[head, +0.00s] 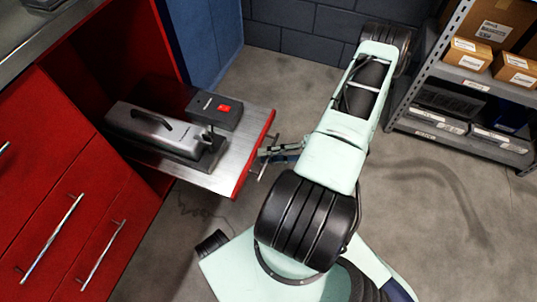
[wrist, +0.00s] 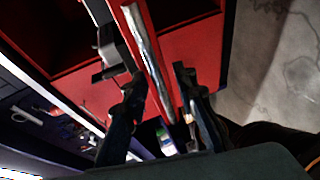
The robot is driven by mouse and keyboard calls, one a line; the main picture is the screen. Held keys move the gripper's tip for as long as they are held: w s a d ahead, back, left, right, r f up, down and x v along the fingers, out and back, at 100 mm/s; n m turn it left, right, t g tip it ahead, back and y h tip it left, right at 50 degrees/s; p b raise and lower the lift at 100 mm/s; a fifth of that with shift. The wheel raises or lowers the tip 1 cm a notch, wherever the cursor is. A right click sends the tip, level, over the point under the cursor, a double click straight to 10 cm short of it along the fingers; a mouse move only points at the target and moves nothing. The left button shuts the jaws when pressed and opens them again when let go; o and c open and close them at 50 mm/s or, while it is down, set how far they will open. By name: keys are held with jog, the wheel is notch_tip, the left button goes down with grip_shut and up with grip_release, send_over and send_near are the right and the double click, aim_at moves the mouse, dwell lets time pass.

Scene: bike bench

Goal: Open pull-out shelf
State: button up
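The pull-out shelf (head: 222,181) extends well out of the red cabinet, its metal top bare at the front and its front edge red. Its bar handle (head: 256,172) stands off the red edge. The silver bar in the wrist view (wrist: 146,48) appears to be this handle. My gripper (head: 268,153) is at the handle, reaching in from the right. In the wrist view my gripper's (wrist: 160,82) two dark fingers are spread on either side of the bar, with gaps visible. Any contact with the handle is hard to make out.
A grey machine (head: 155,132) and a box with a red switch (head: 214,110) sit on the shelf. Red drawers (head: 65,215) with bar handles are at left. A metal rack (head: 458,140) with cartons stands at right. The floor between is mostly clear.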

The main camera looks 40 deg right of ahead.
jog(key=v, duration=1.2)
dwell(0.3)
